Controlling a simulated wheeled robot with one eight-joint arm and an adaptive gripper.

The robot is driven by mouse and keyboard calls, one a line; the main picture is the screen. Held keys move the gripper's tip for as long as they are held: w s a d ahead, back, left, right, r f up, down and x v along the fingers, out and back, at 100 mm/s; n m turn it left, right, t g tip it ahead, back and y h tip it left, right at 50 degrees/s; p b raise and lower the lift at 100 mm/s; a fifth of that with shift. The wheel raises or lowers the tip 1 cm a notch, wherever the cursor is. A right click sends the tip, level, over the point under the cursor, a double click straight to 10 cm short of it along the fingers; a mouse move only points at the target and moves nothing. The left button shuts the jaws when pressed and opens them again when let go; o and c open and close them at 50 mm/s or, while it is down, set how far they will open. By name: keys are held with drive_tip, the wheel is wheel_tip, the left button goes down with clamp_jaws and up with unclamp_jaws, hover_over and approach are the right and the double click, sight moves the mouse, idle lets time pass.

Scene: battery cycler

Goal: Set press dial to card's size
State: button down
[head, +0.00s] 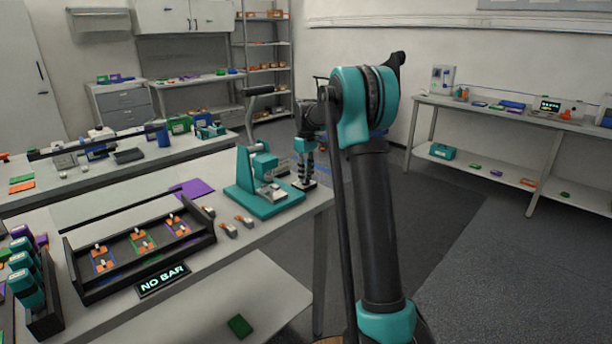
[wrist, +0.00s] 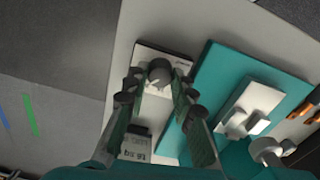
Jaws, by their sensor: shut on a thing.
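The teal press (head: 262,200) stands at the right end of the near bench in the head view. It fills the right of the wrist view (wrist: 215,75). The dial (wrist: 159,72), a grey round knob on a pale plate with dark edges, sits beside the press base. My gripper (wrist: 160,80) points down with one finger on each side of the knob and is shut on it. In the head view my gripper (head: 304,183) hides the dial.
A black tray (head: 95,287) with several orange-and-white parts lies left of the press. A sign reading "NO BAR" (head: 163,279) stands in front of it. Small orange-and-grey parts (head: 228,229) lie by the press. The floor (head: 480,230) right of the bench is clear.

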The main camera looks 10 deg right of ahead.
sight(306, 177)
drive_tip(key=n, duration=0.5)
drive_tip(key=shift+n, duration=0.3)
drive_tip(key=n, duration=0.5)
drive_tip(key=shift+n, duration=0.4)
drive_tip(key=c, duration=1.3)
unclamp_jaws()
drive_tip(key=shift+o, duration=0.2)
wheel_tip(306, 177, up, 12)
